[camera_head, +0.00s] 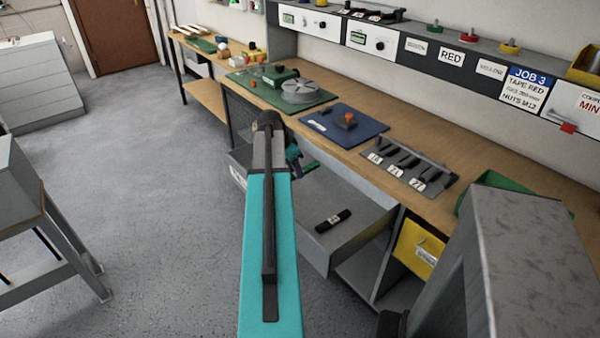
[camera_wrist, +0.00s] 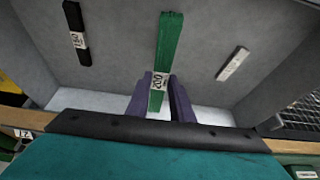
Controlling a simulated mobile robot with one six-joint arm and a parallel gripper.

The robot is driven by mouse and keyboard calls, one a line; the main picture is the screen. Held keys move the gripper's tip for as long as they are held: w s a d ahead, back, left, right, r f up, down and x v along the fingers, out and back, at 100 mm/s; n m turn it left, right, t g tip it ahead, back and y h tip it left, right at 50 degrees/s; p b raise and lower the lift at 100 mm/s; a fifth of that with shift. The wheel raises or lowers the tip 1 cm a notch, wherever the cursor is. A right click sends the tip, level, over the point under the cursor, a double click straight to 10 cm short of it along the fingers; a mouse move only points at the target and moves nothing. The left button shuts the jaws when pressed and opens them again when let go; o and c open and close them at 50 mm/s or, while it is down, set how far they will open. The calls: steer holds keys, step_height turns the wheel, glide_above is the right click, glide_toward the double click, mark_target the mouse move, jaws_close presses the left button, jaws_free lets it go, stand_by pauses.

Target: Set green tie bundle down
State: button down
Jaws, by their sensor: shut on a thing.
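The green tie bundle (camera_wrist: 171,45) is a long green strip with a white label reading 200, seen in the wrist view. My gripper (camera_wrist: 160,97) has its two purple fingers shut on it near the label. In the head view my gripper (camera_head: 294,158) is over the left part of an open grey drawer (camera_head: 350,238) under the bench, partly hidden by my arm. I cannot tell whether the bundle touches the drawer floor. A black tie bundle (camera_wrist: 75,32) lies to its left in the wrist view, and a white one (camera_wrist: 233,64) to its right.
The black bundle also shows in the head view (camera_head: 332,220). The workbench (camera_head: 440,205) above carries a blue mat (camera_head: 343,126), a grey rack (camera_head: 408,165) and a green mat (camera_head: 262,98). A yellow bin (camera_head: 418,248) stands right of the drawer. The floor at left is open.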

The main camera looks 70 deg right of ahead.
steer(key=w+a+r+n+p, duration=0.1)
steer(key=w+a+r, duration=0.1)
steer(key=w+r, duration=0.4)
steer(key=w+a+r+n+t, duration=0.2)
steer(key=w+a+r+n, duration=0.15)
steer(key=w+a, duration=1)
steer(key=w+a+r+n+t, duration=0.15)
steer(key=w+a+n, duration=0.25)
steer(key=w+a, duration=0.95)
steer(key=w+a+r+n+t, duration=0.1)
steer(key=w+a+r+n, duration=0.15)
steer(key=w+a, duration=0.55)
steer(key=w+a+r+n+t, duration=0.1)
steer(key=w+a+n, duration=0.2)
steer(key=a, duration=0.9)
steer(key=a+r+n+t+y+b, duration=0.1)
steer(key=a+n+y, duration=0.3)
steer(key=a+n, duration=0.6)
steer(key=shift+a+r, duration=0.25)
steer(key=shift+a, duration=4.55)
steer(key=shift+t, duration=0.25)
steer(key=shift+s, duration=0.15)
